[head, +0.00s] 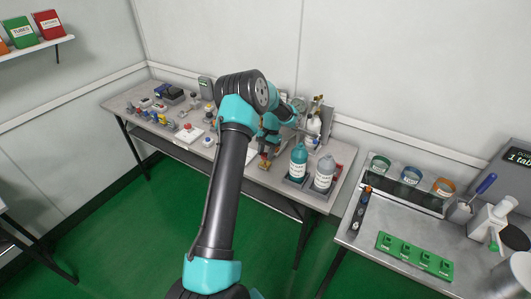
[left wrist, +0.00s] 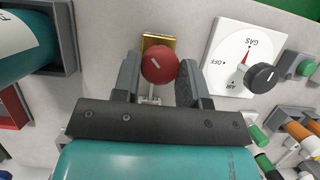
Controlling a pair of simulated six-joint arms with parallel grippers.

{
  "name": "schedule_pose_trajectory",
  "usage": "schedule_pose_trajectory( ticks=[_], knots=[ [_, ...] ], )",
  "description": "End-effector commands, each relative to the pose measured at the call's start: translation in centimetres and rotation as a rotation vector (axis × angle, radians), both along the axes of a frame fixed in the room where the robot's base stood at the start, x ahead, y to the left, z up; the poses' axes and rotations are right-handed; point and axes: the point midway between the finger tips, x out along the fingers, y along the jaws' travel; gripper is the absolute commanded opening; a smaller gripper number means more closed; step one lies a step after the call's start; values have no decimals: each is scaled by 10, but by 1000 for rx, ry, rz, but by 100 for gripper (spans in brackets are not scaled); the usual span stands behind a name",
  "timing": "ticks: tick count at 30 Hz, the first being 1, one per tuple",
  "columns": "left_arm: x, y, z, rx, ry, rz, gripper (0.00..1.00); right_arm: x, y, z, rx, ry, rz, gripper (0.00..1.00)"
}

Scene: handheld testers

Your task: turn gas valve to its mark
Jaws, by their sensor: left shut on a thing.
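A round red knob (left wrist: 160,65) with a short white line on its face sits in front of a brass-coloured block (left wrist: 158,41) in the left wrist view. My left gripper (left wrist: 160,78) is shut on the red knob, with one dark finger on each side of it. In the head view my left gripper (head: 265,150) is low over the bench, partly hidden by my arm, beside a small brass part (head: 264,164). To the right in the wrist view, a white dial plate (left wrist: 222,68) reads GAS, OFF and AIR. It has a black knob (left wrist: 262,77) and a red wedge by GAS. My right gripper is out of view.
A teal bottle (head: 298,161) and a grey bottle (head: 324,172) stand close to the right of my left gripper. Several small devices crowd the bench to the left. A second bench on the right holds a green board (head: 414,255).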

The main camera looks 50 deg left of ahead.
Motion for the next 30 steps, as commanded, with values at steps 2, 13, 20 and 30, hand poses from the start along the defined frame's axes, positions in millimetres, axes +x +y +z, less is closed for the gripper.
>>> schedule_pose_trajectory(
  ticks=[2,13,20,30],
  knots=[
    [0,0,0,-1,0,-30,16,0,0,0,0,0,0,43],
    [0,-1,-1,-1,0,-78,16,0,0,0,0,0,0,43],
    [0,-1,-1,0,0,-77,40,0,0,0,0,0,0,43],
    [0,-1,0,0,0,-76,64,0,0,0,0,0,0,43]
  ],
)
